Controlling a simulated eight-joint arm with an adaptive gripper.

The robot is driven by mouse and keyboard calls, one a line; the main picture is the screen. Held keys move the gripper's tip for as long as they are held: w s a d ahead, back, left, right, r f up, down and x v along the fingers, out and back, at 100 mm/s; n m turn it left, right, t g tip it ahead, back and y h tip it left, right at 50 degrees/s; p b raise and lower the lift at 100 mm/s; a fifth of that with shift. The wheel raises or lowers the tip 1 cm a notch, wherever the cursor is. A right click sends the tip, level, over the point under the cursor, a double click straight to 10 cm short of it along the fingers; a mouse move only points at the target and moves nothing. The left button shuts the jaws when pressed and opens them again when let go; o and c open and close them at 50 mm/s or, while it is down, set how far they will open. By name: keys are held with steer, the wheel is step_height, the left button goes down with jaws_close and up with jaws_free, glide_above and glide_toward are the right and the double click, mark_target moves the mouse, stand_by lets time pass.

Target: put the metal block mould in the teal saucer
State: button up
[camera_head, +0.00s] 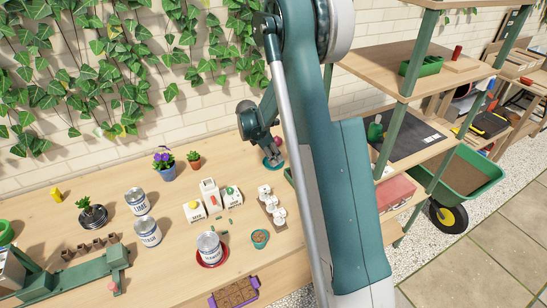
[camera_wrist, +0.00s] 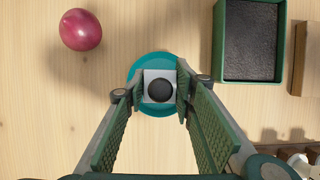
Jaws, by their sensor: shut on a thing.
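The metal block mould (camera_wrist: 149,76) is a pale square block with a round dark top or opening in its middle, seen from above in the wrist view. My gripper (camera_wrist: 160,90) is shut on it, one fingertip on its left and one on its right. The teal saucer (camera_wrist: 152,57) lies directly beneath, its rim showing around the block. I cannot tell whether the block touches the saucer or is a little above it. In the head view my gripper (camera_head: 273,155) points down over the saucer (camera_head: 266,166), and the mould is hard to make out.
A dark pink, egg-shaped object (camera_wrist: 80,30) lies at the upper left of the wrist view. A green tray of dark soil (camera_wrist: 218,45) is at the right. Several white pots or cartons, including one carton (camera_head: 211,196), stand nearer the front. Bare wood lies left of the saucer.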

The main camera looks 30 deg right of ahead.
steer(key=shift+f, duration=0.15)
steer(key=o, duration=0.7)
steer(key=p+v, duration=0.1)
steer(key=v, duration=1.1)
steer(key=shift+a, duration=0.1)
